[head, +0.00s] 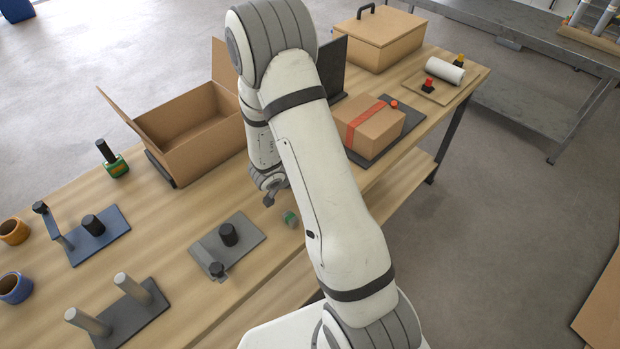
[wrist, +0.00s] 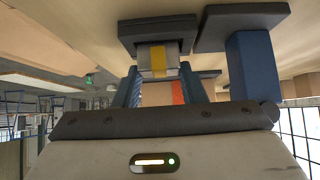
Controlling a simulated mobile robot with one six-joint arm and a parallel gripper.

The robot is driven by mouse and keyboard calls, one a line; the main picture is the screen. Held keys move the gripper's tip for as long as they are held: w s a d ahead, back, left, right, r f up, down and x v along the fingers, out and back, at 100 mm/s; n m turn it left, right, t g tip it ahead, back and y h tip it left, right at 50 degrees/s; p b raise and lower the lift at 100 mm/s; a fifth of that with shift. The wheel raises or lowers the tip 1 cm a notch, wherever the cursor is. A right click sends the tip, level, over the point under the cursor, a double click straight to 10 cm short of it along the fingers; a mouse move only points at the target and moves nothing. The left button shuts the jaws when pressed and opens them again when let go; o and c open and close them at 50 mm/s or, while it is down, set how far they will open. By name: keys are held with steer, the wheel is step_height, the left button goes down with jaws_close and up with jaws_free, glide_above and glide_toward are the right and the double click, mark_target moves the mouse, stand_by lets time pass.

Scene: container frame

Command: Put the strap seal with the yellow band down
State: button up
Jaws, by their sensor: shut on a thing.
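In the wrist view my gripper (wrist: 165,86) is shut, its two blue fingers on either side of the strap seal (wrist: 145,58). The seal shows a pale grey body with a yellow band and a wide dark slab at its upper side in the picture. I cannot tell whether that slab is part of the seal or touches it. In the head view my gripper (head: 269,198) is low over the wooden table, mostly hidden behind my arm; the seal cannot be made out there.
A grey plate with a black peg (head: 228,234) and a small greenish piece (head: 290,217) lie near my gripper. An open cardboard box (head: 190,115) stands behind, left. A red-banded carton (head: 375,123) is to the right. A green block with black handle (head: 117,167) stands left.

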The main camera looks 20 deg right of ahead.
steer(key=shift+f+b, duration=0.3)
steer(key=shift+f, duration=0.25)
steer(key=o, duration=1.1)
steer(key=shift+o, duration=0.2)
steer(key=shift+a+r, duration=0.1)
